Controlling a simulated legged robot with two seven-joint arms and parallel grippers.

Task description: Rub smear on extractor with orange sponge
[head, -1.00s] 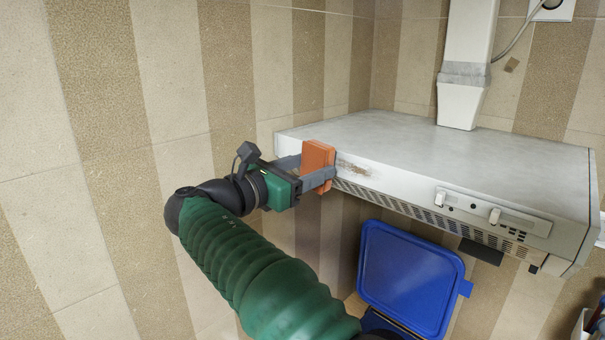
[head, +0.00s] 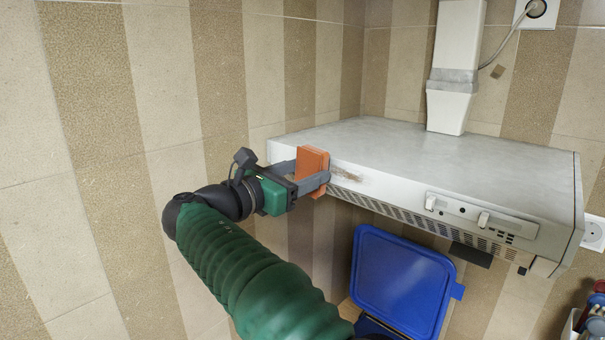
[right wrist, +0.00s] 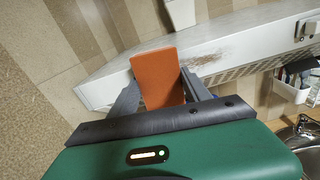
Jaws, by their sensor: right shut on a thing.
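The white extractor hood (head: 430,165) is on the tiled wall in the head view. A brown smear (head: 347,174) marks its front edge near the left end. It also shows in the right wrist view (right wrist: 208,58). My right gripper (head: 312,178) is shut on the orange sponge (head: 313,160) and holds it at the hood's front edge, just left of the smear. In the right wrist view the sponge (right wrist: 157,77) stands upright between both fingers. I cannot tell for sure whether it touches the hood. My left gripper is not in view.
A blue lid (head: 402,283) stands open below the hood. Switches (head: 484,219) sit on the hood's front to the right. A duct (head: 456,70) rises from its top. A container with items (head: 590,320) is at the lower right.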

